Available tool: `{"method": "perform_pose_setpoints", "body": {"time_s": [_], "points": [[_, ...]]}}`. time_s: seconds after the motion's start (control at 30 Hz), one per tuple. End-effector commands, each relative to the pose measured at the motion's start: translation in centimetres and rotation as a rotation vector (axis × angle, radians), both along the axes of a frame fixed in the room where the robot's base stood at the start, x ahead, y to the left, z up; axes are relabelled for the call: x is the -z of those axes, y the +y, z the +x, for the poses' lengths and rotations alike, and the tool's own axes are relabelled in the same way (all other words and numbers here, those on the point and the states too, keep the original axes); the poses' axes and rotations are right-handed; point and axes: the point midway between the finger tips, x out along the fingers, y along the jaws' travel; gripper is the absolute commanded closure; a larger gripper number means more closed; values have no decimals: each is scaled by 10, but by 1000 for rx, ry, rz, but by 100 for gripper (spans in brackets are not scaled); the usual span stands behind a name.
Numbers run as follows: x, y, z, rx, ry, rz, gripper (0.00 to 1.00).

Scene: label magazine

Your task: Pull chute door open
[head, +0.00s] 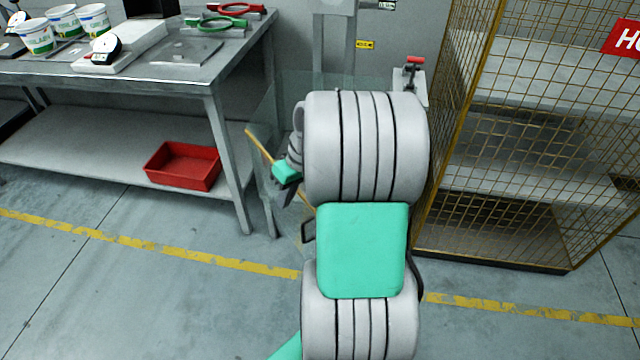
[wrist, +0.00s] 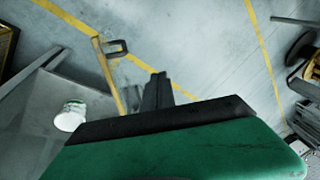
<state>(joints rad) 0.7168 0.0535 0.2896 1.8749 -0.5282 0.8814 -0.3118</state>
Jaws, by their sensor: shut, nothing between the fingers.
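The chute door looks like a clear panel (head: 262,116) with a yellow edge strip (head: 258,144), partly hidden behind my arm in the head view. In the wrist view the yellow strip (wrist: 108,75) stands left of my fingers. A black loop handle (wrist: 117,48) sticks out from the strip, and it shows in the head view (head: 307,231) beside my arm. My gripper (head: 281,201) is low at the left of my arm, near the strip. In the wrist view my gripper (wrist: 159,76) is shut and empty, with a gap to the handle. I cannot tell how far the door stands open.
A steel table (head: 130,80) with white tubs (head: 62,25) stands at the left, with a red bin (head: 183,165) on its lower shelf. A yellow mesh cage (head: 545,120) stands at the right. A red-topped clamp (head: 413,68) is behind my arm. The front floor is clear.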

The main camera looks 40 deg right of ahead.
Motion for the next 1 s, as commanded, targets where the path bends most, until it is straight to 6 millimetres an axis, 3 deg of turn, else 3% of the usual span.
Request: {"method": "perform_pose_setpoints", "body": {"time_s": [0.03,0.1,0.2,0.3,0.4,0.57,0.93,1.0], "points": [[-20,-47,-7,28,-20,58,100],[-18,-97,-21,30,-84,118,100],[-10,-148,-48,36,-173,172,100],[-3,-173,-68,37,-234,194,100],[5,-179,-75,36,-258,199,100],[23,-170,-66,36,-258,201,100],[86,-136,-32,36,-256,201,100],[81,-122,-30,35,-257,198,100]]}}
